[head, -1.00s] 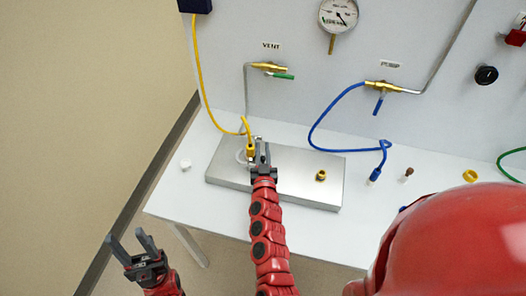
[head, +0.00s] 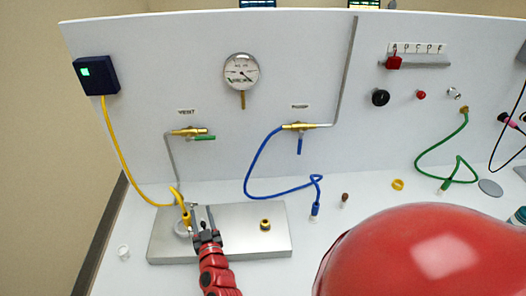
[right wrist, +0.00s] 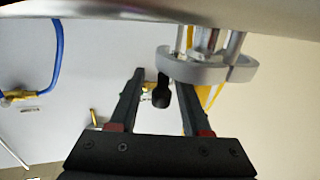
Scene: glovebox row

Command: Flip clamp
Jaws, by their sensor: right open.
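A light grey ring clamp (right wrist: 185,70) shows large in the right wrist view, around the base of a fitting. In the head view its grey disc (head: 182,230) sits at the left end of the metal block (head: 275,240), below the yellow hose's brass end (head: 186,217). A dark lever with a rounded end (right wrist: 161,98) appears between the fingers of my right gripper (right wrist: 158,95). The fingers are apart, and I cannot tell whether either touches the lever. In the head view the right gripper (head: 203,212) is beside the clamp and partly hides it. My left gripper is out of view.
A brass port (head: 265,224) stands on the block's right side. The yellow hose (head: 120,165) runs to a dark blue box (head: 96,75). A blue hose (head: 262,165) hangs from the pump valve (head: 300,126).

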